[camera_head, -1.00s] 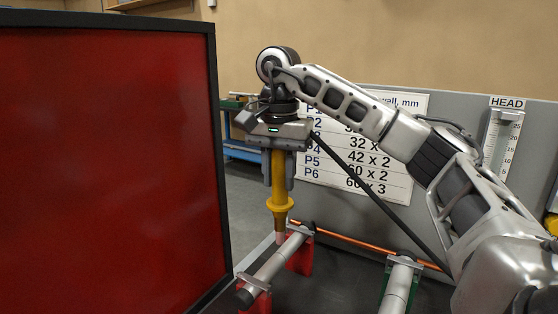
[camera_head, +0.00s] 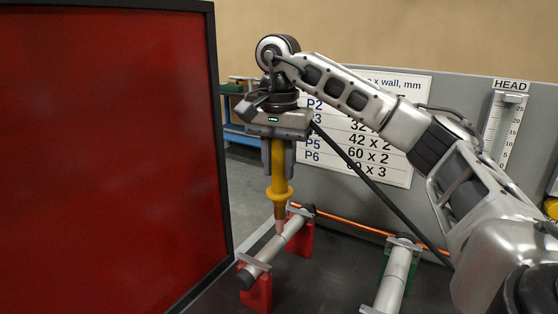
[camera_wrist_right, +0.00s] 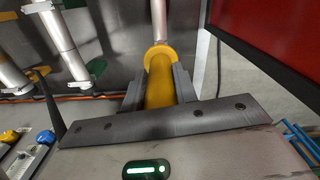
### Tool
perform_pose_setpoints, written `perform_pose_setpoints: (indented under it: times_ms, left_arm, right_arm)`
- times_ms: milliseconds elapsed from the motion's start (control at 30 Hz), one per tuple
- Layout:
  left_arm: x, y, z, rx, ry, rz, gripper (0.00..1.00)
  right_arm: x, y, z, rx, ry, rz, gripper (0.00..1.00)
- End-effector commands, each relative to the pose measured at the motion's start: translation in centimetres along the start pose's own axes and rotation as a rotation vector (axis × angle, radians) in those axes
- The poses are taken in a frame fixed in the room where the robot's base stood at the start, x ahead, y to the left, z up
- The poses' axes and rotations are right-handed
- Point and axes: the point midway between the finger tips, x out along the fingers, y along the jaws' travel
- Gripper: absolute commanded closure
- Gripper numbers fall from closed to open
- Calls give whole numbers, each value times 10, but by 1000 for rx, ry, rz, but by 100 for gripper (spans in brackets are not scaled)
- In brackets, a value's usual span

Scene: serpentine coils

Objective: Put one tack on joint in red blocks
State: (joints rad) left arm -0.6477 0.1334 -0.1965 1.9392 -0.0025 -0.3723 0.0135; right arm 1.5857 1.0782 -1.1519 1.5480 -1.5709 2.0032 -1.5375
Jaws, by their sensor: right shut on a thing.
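My right gripper (camera_head: 279,160) is shut on a yellow torch (camera_head: 279,182), which hangs upright with its nozzle down. In the head view the nozzle tip is at the pipe (camera_head: 270,253) lying in the red blocks (camera_head: 257,291); I cannot tell whether it touches. The torch also shows between the fingers in the right wrist view (camera_wrist_right: 160,82), its tip hidden behind its yellow collar. The joint on the pipe is too small to make out. My left gripper is not in view.
A large dark-red screen with a black frame (camera_head: 213,120) stands close on the left. A second pipe (camera_head: 396,278) rests in green blocks (camera_head: 411,270) to the right. A copper rod (camera_head: 345,228) runs behind. A size chart (camera_head: 400,150) hangs on the grey panel.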

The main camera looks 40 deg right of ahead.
Motion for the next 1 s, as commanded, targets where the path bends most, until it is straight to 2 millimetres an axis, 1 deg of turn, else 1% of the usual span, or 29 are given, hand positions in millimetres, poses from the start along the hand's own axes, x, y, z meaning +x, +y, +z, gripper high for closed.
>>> perform_pose_setpoints:
  times_ms: [1000]
  left_arm:
    - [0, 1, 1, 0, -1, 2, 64]
  right_arm:
    - [6, 0, 0, -1, 0, -2, 100]
